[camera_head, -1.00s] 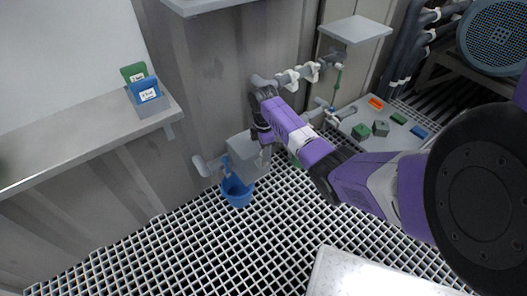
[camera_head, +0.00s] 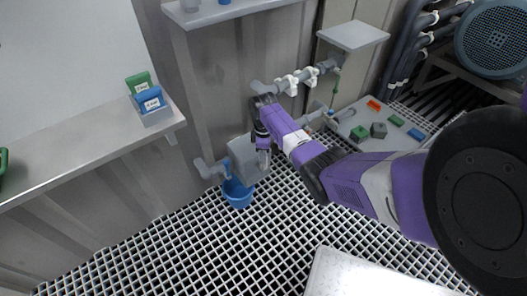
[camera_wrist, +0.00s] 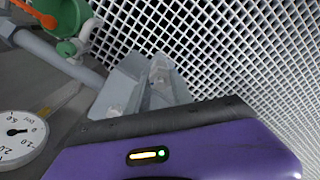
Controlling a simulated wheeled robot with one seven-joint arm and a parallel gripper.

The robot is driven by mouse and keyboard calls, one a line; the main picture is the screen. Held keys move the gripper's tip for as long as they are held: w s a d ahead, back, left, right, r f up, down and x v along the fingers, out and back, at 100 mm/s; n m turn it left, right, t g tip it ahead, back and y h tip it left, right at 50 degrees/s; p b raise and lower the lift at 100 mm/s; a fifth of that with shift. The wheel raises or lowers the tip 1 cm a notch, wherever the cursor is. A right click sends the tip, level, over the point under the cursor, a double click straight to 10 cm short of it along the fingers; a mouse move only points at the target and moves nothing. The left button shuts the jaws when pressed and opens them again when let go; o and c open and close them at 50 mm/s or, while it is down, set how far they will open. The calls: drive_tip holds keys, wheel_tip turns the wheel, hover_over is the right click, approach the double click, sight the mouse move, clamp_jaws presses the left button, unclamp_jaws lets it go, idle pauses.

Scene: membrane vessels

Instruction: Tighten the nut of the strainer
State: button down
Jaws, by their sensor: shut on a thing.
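My gripper (camera_head: 264,160) points down at the right side of a grey box-shaped body (camera_head: 240,160) on the low pipe by the wall. In the wrist view, the grey fingers (camera_wrist: 146,85) are close together and shut on a small grey part. I cannot clearly make out whether it is the strainer's nut. The strainer itself is not clearly distinguishable, and my wrist hides part of this area. A blue bucket (camera_head: 238,192) hangs or stands below the box.
A green fitting (camera_wrist: 70,18) with an orange lever and a gauge (camera_wrist: 20,138) are near the gripper. A pipe with white clamps (camera_head: 300,80) runs above. A tray (camera_head: 385,143) with coloured blocks lies at right. The grating floor (camera_head: 190,255) is clear in front.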

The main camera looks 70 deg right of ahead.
drive_tip(key=m+p, duration=0.2)
drive_tip(key=m, duration=0.3)
drive_tip(key=shift+w+a+m, duration=0.1)
drive_tip(key=shift+m, duration=0.2)
drive_tip(key=shift+m+p, duration=0.65)
drive_tip(key=shift+m, duration=1.55)
drive_tip(key=c, duration=1.1)
unclamp_jaws()
drive_tip(key=shift+r, duration=0.1)
wheel_tip(320, 180, up, 8)
drive_tip(key=p, duration=0.3)
drive_tip(key=shift+f+p, duration=0.2)
drive_tip(key=shift+p, duration=0.1)
